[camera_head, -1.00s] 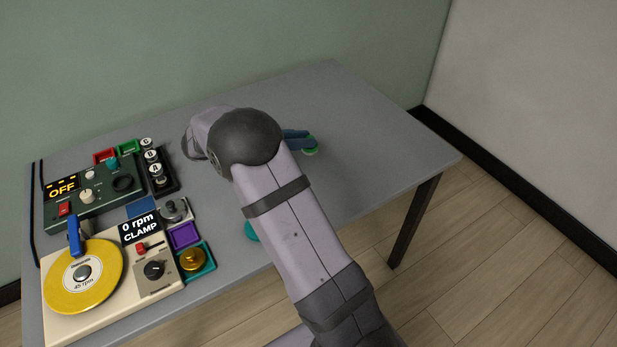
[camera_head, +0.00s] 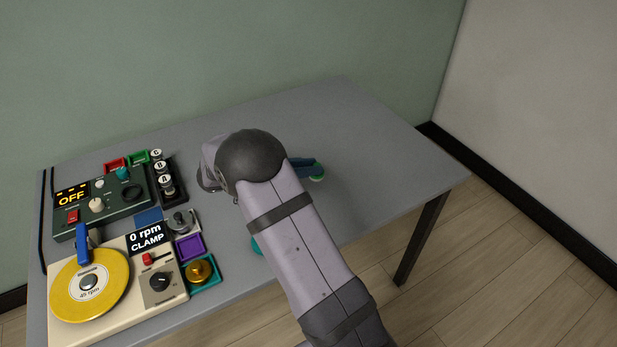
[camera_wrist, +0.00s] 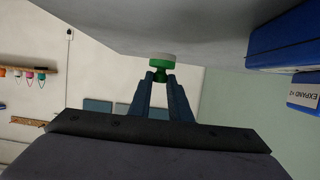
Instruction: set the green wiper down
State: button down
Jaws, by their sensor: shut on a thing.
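The green wiper (camera_wrist: 161,63) is between the fingertips of my gripper (camera_wrist: 160,80) in the wrist view. It has a green grip and a pale pad at its far end, close to the grey table surface (camera_wrist: 130,30). I cannot tell whether the pad touches the table. In the head view my gripper (camera_head: 308,169) is shut on the wiper over the right part of the table, with only a green edge of the wiper (camera_head: 318,178) showing. My arm hides part of the table and a teal item (camera_head: 256,247).
To the left stand a yellow-disc turntable unit (camera_head: 118,295), a dark green control box (camera_head: 105,205), lettered bottles (camera_head: 162,172) and small colored trays, including a purple one (camera_head: 190,247). The table (camera_head: 385,150) is clear right of and behind my gripper. A blue object (camera_wrist: 285,40) shows in the wrist view.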

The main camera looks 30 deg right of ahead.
jog(key=shift+f, duration=1.9)
jog(key=shift+f, duration=0.15)
jog(key=c, duration=1.6)
grip_release()
jog(key=shift+c, duration=0.2)
jog(key=shift+a+r, duration=0.15)
jog(key=shift+r, duration=0.05)
jog(key=b+v, duration=0.1)
jog(key=v, duration=1)
jog(key=shift+a+r, duration=0.1)
jog(key=shift+a, duration=0.25)
